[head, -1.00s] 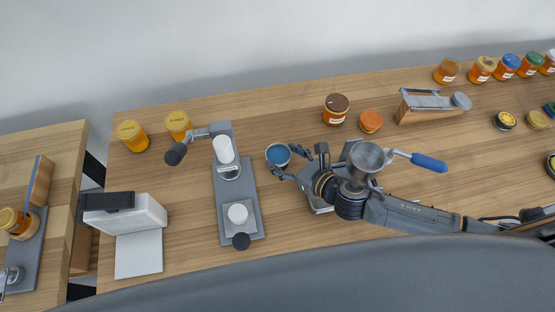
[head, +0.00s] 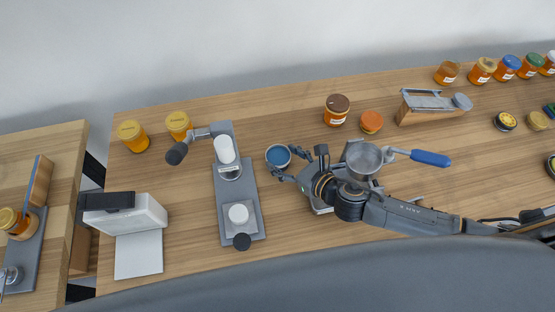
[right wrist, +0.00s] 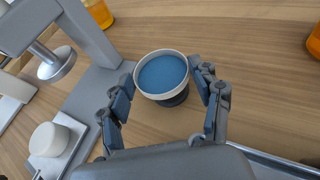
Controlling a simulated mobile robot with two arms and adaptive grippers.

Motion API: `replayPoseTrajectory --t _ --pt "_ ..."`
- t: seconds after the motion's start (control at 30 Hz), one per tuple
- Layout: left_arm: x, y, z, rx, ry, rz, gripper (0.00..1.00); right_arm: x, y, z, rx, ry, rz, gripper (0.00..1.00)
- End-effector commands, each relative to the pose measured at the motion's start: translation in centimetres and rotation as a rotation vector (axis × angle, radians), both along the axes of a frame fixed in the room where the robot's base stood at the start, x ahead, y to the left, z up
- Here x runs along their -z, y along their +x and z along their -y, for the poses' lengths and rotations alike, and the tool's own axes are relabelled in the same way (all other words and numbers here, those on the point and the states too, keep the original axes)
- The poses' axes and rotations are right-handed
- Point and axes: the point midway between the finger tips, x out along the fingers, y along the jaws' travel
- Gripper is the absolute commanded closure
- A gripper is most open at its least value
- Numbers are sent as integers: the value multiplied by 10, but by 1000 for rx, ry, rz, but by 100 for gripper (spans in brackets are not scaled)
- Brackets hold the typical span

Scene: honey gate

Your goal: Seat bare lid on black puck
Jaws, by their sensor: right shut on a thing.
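The bare lid (head: 278,156) is a round shallow dish with a pale rim and a blue inside, open side up. It also shows in the right wrist view (right wrist: 163,75). My right gripper (head: 289,162) is shut on the lid, with a finger on each side of its rim (right wrist: 165,90). A dark round shape (right wrist: 177,99) shows below the lid's near edge; it looks like the black puck, but the lid hides most of it. I cannot tell whether the two touch. My left gripper is not in view.
A grey lever press (head: 248,190) with a white puck (head: 238,213) stands just left of the lid. A metal cup (head: 364,160) with a blue-handled tool is by my right wrist. A brown-lidded jar (head: 336,109) and an orange-lidded jar (head: 371,122) stand behind. Bare wood lies between.

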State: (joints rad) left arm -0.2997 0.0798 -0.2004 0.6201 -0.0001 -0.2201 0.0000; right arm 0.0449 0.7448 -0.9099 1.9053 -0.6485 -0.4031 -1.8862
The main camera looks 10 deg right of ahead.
Motion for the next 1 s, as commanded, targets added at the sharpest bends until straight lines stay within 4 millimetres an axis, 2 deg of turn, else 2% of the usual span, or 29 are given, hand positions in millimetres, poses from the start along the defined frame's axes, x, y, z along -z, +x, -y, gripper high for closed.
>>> replayPoseTrajectory --t 0.03,1.0 --pt "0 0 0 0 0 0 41 7 -3 2 0 -6 -11 79" --pt "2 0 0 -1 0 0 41 15 -3 6 2 -10 -11 79"
